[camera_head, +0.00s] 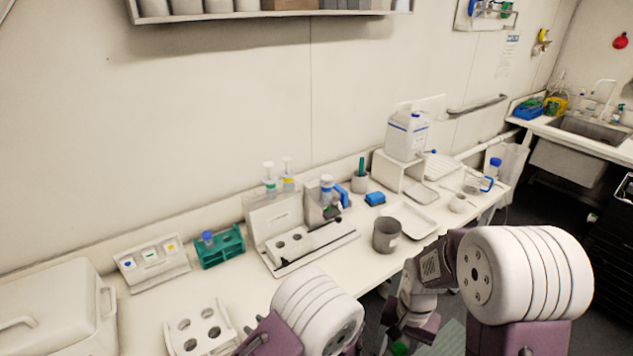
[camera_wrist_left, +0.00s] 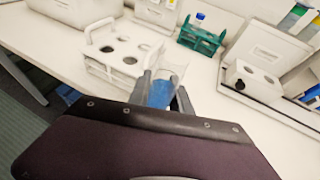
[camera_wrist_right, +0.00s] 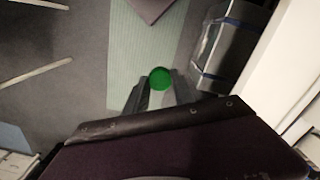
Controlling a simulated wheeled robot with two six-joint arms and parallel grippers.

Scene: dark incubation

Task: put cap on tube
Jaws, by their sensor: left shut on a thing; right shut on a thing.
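My left gripper (camera_wrist_left: 160,97) is shut on a clear tube (camera_wrist_left: 172,73) with a blue part (camera_wrist_left: 160,94) between the fingers, held above the bench. My right gripper (camera_wrist_right: 157,92) is shut on a round green cap (camera_wrist_right: 160,78), held out over the floor in front of the bench. In the head view a bit of green (camera_head: 400,347) shows low by my right arm. The left gripper's fingers are hidden in the head view behind my own arm. The tube and the cap are apart.
A white rack with round holes (camera_head: 188,347) stands at the bench front. A green rack (camera_head: 228,255) holds a blue-capped tube (camera_head: 207,238). A grey cup (camera_head: 386,235) and a white tray (camera_head: 408,222) are further right. Floor (camera_wrist_right: 80,50) lies below the right gripper.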

